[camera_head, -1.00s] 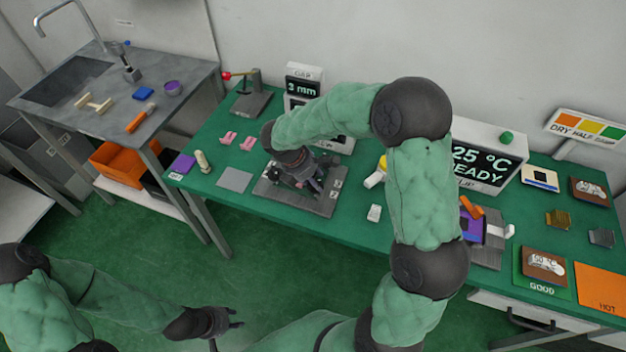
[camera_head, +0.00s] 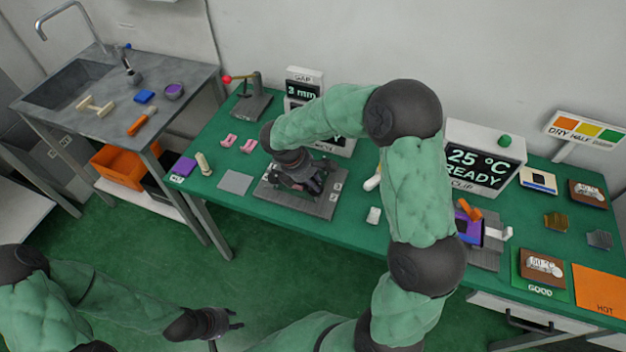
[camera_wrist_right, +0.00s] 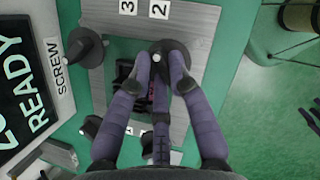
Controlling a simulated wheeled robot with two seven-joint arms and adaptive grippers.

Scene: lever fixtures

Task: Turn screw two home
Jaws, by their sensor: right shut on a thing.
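The grey screw fixture plate (camera_head: 290,207) lies on the green table. My right gripper (camera_head: 301,180) is over it, pointing down. In the right wrist view, my right gripper (camera_wrist_right: 162,62) is shut on a dark round screw knob (camera_wrist_right: 181,46) beside the label 2 (camera_wrist_right: 158,12); its fingers hide part of the knob. A second dark knob (camera_wrist_right: 85,47) stands apart at the left, near the word SCREW. A smaller dark knob (camera_wrist_right: 91,126) is lower left. My left gripper (camera_head: 232,320) is open and empty, low over the floor.
A gap display (camera_head: 303,90) reading 3 mm stands behind the plate, partly hidden by my right arm. Pink pieces (camera_head: 247,146) and a grey square (camera_head: 235,182) lie left of the plate. A READY display (camera_head: 480,165) stands right of my right arm.

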